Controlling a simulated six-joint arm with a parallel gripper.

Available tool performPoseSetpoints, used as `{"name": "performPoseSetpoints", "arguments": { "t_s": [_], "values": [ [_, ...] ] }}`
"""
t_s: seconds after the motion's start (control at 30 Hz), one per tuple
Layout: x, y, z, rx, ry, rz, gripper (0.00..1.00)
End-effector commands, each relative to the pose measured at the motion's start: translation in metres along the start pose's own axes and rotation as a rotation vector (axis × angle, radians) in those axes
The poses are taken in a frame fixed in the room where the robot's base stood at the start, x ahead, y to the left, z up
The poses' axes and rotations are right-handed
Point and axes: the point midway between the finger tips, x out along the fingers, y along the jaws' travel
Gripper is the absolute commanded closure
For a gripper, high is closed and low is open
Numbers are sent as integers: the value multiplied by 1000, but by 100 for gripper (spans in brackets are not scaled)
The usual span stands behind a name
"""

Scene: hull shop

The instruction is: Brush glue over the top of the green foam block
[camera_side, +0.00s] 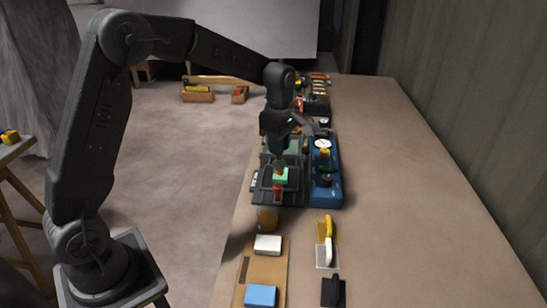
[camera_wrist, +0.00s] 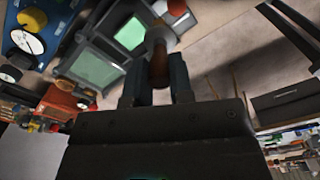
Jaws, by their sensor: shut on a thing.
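The green foam block (camera_side: 281,175) sits on a dark fixture at the table's left edge; a small green face, likely the block, shows in the wrist view (camera_wrist: 130,33). My gripper (camera_side: 279,160) is right above the block in the side view. In the wrist view my gripper (camera_wrist: 157,88) is shut on a brown handle, likely the glue brush (camera_wrist: 158,66), which points toward the block's side. The bristles are small and dark, and I cannot tell whether they touch the foam. An amber jar (camera_side: 267,219), likely the glue, stands in front of the fixture.
A red clamp-like part (camera_side: 277,191) is at the fixture's front. A blue unit with dials (camera_side: 325,180) stands close on the right. A white block (camera_side: 268,243) and a blue block (camera_side: 260,295) lie on a tan board. A yellow-handled trowel (camera_side: 329,235) lies nearby. The table's right side is clear.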

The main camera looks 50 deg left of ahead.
Motion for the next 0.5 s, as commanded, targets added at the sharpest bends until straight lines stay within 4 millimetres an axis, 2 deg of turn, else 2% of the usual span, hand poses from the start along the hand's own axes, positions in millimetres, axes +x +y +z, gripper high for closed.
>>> {"name": "performPoseSetpoints", "arguments": {
  "t_s": [0.1, 0.2, 0.33, 0.5],
  "values": [
    [2, 19, -10, -219, 0, -1, 100],
    [2, 30, -17, -360, 0, 0, 100],
    [3, 38, -21, -471, 0, 0, 100],
    [8, 41, -23, -513, 1, -3, 100]
  ]
}}
